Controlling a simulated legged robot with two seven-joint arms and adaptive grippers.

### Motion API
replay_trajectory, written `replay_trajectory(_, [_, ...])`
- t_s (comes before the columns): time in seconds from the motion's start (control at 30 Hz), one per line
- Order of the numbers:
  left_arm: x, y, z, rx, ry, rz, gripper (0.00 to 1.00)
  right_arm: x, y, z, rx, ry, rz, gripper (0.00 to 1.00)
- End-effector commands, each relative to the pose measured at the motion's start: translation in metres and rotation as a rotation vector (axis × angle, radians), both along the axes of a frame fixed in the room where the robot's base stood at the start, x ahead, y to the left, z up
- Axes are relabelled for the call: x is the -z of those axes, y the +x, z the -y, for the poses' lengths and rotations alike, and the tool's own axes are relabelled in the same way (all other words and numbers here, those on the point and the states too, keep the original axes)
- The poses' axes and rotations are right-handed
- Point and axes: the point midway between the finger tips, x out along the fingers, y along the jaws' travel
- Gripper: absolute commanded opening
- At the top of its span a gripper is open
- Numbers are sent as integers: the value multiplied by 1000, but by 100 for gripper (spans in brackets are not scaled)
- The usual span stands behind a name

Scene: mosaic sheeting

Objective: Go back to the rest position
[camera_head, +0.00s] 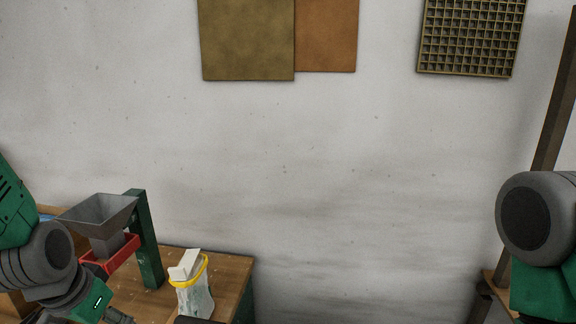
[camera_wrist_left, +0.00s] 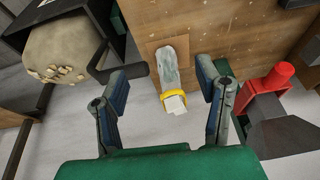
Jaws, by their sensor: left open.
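A pale, translucent bag (camera_head: 195,297) with a yellow band and a white block-like top stands near the edge of a wooden table (camera_head: 232,272). The bag also shows in the left wrist view (camera_wrist_left: 169,66), between and beyond my left fingers. My left gripper (camera_wrist_left: 172,72) is open, with its two blue-grey fingers spread wide and nothing held. In the head view my left arm comes in at the lower left, and its gripper is mostly cut off by the bottom edge. My right arm shows only at the right edge; its gripper is out of view.
A grey funnel (camera_head: 98,211) sits above a red holder (camera_head: 112,256) on a green post (camera_head: 146,240) beside my left arm. A black bin with a beige sack (camera_wrist_left: 62,52) shows in the left wrist view. Panels (camera_head: 248,40) and a grid (camera_head: 468,38) hang on the wall.

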Motion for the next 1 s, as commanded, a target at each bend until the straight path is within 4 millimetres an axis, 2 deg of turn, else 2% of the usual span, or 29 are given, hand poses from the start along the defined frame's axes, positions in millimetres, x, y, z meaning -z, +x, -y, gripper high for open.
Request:
replay_trajectory(0.03, [16, -5, 0, -2, 8, -14, 58, 6, 0, 0, 0, 0, 0, 40])
replay_trajectory(0.17, [52, -16, 1, -11, 25, -43, 58, 15, 0, 0, 0, 0, 0, 40])
replay_trajectory(0.27, [86, -28, 2, -16, 40, -71, 58, 23, 0, 0, 0, 0, 0, 40])
replay_trajectory(0.37, [128, -44, 5, -19, 54, -106, 58, 34, 0, 0, 0, 0, -1, 40])
replay_trajectory(0.47, [183, -70, 10, -20, 63, -152, 58, 50, 0, 0, 0, 0, 0, 40])
replay_trajectory(0.5, [207, -84, 14, -20, 63, -171, 58, 57, -1, 0, 0, 0, 0, 40])
replay_trajectory(0.6, [261, -120, 24, -21, 54, -215, 58, 72, -1, 0, 0, 0, 0, 40])
replay_trajectory(0.7, [298, -155, 34, -23, 35, -252, 58, 83, -1, 0, 0, 0, -1, 40])
replay_trajectory(0.83, [325, -185, 44, -27, 11, -280, 58, 91, -1, 0, 0, 0, -1, 40])
replay_trajectory(1.0, [335, -197, 48, -31, -1, -291, 58, 93, -1, 0, 0, 0, 0, 40])
